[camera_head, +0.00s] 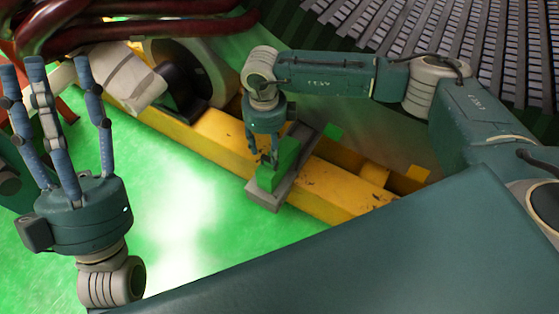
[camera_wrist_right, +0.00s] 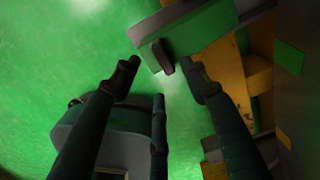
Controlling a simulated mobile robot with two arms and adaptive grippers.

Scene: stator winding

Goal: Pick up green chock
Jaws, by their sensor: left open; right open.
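The green chock (camera_head: 278,166) sits on a grey block (camera_head: 266,197) at the yellow beam, near the middle of the head view. It also shows at the top of the right wrist view (camera_wrist_right: 205,28). My right gripper (camera_head: 268,155) points down at the chock, its fingers partly hidden by their small size. In the right wrist view its fingers (camera_wrist_right: 163,68) are spread, with the chock just beyond the tips; I cannot tell whether they touch. My left gripper (camera_head: 55,70) is open and empty at the left, fingers pointing up.
The yellow beam (camera_head: 222,141) runs diagonally across the green floor (camera_head: 190,235). Dark red pipes (camera_head: 150,25) and a round grey part (camera_head: 190,65) stand at the upper left. A large slatted grey structure (camera_head: 430,35) fills the upper right. A small green piece (camera_head: 334,132) lies right of the chock.

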